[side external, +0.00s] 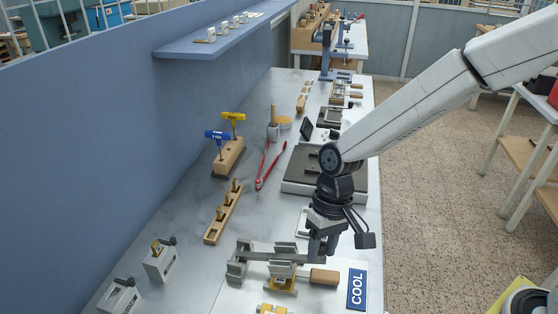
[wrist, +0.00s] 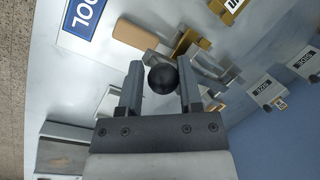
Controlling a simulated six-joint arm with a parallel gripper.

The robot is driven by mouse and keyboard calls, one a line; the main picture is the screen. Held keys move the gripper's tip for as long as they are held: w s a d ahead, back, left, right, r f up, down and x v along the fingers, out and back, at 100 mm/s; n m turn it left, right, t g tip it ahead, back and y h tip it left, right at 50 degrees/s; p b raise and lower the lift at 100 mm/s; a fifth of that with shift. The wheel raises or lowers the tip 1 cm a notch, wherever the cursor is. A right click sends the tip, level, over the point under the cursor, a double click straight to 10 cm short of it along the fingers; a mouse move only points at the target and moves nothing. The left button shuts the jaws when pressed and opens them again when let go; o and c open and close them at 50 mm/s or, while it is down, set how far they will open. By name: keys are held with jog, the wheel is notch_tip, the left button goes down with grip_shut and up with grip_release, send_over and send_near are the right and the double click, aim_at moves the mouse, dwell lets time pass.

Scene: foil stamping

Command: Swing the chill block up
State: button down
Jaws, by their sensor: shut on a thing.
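The chill block appears to be the grey bar (side external: 285,256) lying level across a grey stand (side external: 237,270) at the front of the bench in the side view. My gripper (side external: 322,250) is at the bar's right end, pointing down. In the wrist view a black ball knob (wrist: 162,79) sits between the two fingers of my gripper (wrist: 160,84), which is shut on it. The knob is hidden behind the fingers in the side view. A brass piece with a wooden handle (side external: 324,276) lies beneath and beside the bar; its handle also shows in the wrist view (wrist: 135,33).
A blue COOL sign (side external: 356,289) lies on the bench at right. Another brass piece (side external: 271,309) is at the front edge of the picture. Two labelled grey boxes (side external: 160,260) stand at left. A wooden rack (side external: 223,212) and red tongs (side external: 268,165) lie further back.

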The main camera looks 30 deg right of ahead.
aim_at(295, 257)
jog(key=shift+w+a+r+g+h, duration=0.25)
jog(key=shift+a+r+g+h, duration=0.1)
jog(key=shift+r, duration=0.3)
jog(key=shift+w+a+r+g+h, duration=0.3)
jog(key=shift+a+r, duration=0.1)
jog(key=shift+r, duration=0.25)
jog(key=shift+w+a+r+g+h, duration=0.25)
jog(key=shift+a+r+g, duration=0.1)
jog(key=shift+r, duration=0.3)
jog(key=w+a+r+g+h, duration=0.1)
jog(key=w+a+r, duration=0.5)
jog(key=w+a, duration=0.5)
jog(key=shift+a+m+g+h, duration=0.15)
jog(key=shift+m+g+h, duration=0.15)
jog(key=shift+g, duration=0.1)
jog(key=shift+w+r, duration=0.1)
jog(key=shift+c, duration=1.8)
grip_release()
jog(key=shift+a, duration=0.1)
jog(key=shift+w+r, duration=0.1)
jog(key=shift+r, duration=0.2)
